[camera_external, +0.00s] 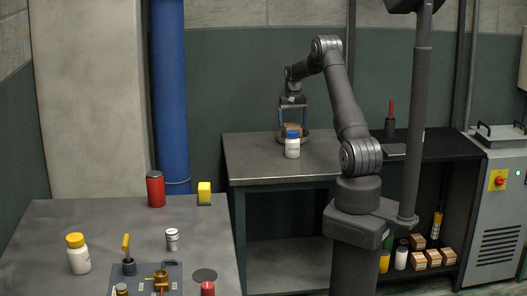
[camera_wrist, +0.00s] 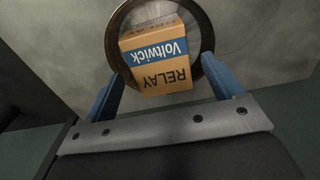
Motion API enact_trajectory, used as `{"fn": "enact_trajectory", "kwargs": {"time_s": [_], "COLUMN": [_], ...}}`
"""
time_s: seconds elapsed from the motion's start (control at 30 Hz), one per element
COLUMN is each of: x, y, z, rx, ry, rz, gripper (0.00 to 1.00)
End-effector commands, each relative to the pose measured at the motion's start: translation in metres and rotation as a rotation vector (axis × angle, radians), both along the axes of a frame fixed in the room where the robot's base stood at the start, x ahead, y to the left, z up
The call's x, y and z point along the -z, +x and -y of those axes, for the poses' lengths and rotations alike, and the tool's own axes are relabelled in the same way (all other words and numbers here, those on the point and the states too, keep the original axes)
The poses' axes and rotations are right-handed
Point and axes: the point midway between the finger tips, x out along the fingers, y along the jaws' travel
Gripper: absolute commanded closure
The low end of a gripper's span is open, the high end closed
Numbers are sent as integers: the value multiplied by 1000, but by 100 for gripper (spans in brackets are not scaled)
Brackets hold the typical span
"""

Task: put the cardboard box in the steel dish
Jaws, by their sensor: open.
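The cardboard box (camera_wrist: 159,72), orange-brown with a blue band and the words RELAY and Voltwick, shows in the wrist view within the round rim of the steel dish (camera_wrist: 117,52). In the external view the box (camera_external: 293,128) appears to sit in the dish (camera_external: 307,134) on the back table; its underside is hidden. My gripper (camera_external: 293,119) is open above the dish, pointing down, with its blue fingers on either side of the box. In the wrist view the fingers (camera_wrist: 162,72) flank the box, with a gap visible on the right.
A white bottle with a blue cap (camera_external: 292,147) stands close in front of the dish. The back table (camera_external: 252,158) is otherwise largely clear. Several boxes sit on the right shelf.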

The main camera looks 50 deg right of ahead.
Motion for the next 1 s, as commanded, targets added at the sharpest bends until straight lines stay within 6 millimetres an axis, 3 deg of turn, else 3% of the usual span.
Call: {"fn": "enact_trajectory", "kwargs": {"time_s": [0.2, 0.4, 0.83, 1.0], "x": [-47, -70, -74, -62], "y": [0, 0, -1, -1], "z": [0, 0, 0, 0], "rx": [0, 0, 0, 0], "ry": [-2, -1, 1, 2], "rz": [2, 1, -1, -2], "gripper": [15, 15, 15, 15]}}
